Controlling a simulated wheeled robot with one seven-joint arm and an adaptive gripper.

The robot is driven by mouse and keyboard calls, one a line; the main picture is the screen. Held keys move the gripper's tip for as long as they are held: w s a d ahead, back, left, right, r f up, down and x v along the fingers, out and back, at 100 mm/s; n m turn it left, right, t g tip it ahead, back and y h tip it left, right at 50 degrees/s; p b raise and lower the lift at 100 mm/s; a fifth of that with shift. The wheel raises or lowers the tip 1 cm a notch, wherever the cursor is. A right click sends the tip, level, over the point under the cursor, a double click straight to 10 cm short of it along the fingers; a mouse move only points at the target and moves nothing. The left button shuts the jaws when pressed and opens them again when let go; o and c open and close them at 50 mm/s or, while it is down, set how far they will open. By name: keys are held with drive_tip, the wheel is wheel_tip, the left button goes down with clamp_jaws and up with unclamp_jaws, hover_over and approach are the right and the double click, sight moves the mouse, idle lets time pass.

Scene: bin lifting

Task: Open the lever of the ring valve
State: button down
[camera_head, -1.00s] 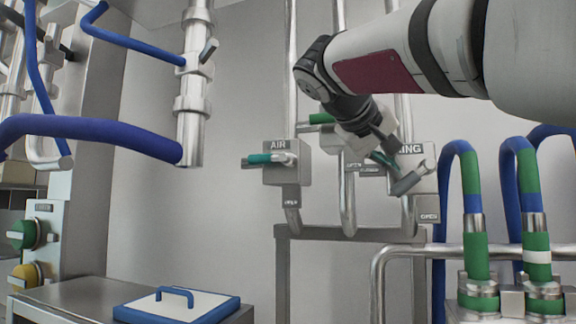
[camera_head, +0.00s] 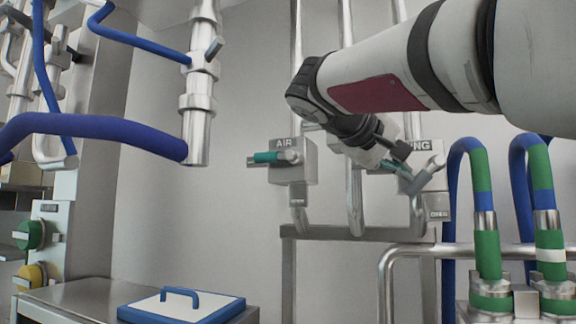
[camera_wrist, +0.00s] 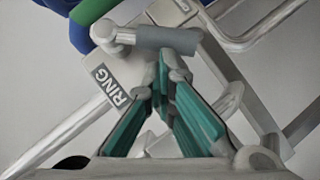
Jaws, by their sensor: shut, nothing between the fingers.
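The ring valve's box (camera_head: 437,148), labelled RING, is on the pipework right of centre in the head view; its labelled face (camera_wrist: 120,78) is left of centre in the wrist view. Its grey lever (camera_head: 428,173) slants from lower left to upper right in the head view. In the wrist view the lever's grey handle (camera_wrist: 165,39) lies across the top, just beyond my fingertips. My gripper (camera_wrist: 166,75) has teal fingers that meet at their tips, with nothing between them. The tips are close to the handle; I cannot tell whether they touch it. In the head view my gripper (camera_head: 402,171) partly covers the box.
The AIR valve (camera_head: 290,165), with a teal lever, is left of my gripper. Vertical pipes (camera_head: 350,80) run behind. Blue and green hoses (camera_head: 483,185) stand at the right. A blue-edged lid (camera_head: 185,305) lies low at the left.

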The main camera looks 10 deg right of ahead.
drive_tip(key=f+n+h+b, duration=0.1)
drive_tip(key=d+f+n+h+b, duration=0.1)
drive_tip(key=n+b, duration=0.1)
drive_tip(key=f+n+h+b, duration=0.1)
drive_tip(key=shift+s+d+f+h, duration=0.25)
drive_tip(key=shift+s+f+h, duration=0.05)
drive_tip(key=shift+s+f, duration=0.1)
drive_tip(key=shift+s+d+f+b, duration=0.2)
drive_tip(key=shift+d+b, duration=0.05)
drive_tip(key=shift+b, duration=0.3)
drive_tip(key=shift+s, duration=0.1)
approach(417, 190)
drive_tip(key=v, duration=0.2)
drive_tip(key=shift+s+a, duration=0.15)
drive_tip(key=shift+a, duration=0.2)
drive_tip(key=shift+f+n, duration=0.1)
drive_tip(key=shift+n, duration=0.2)
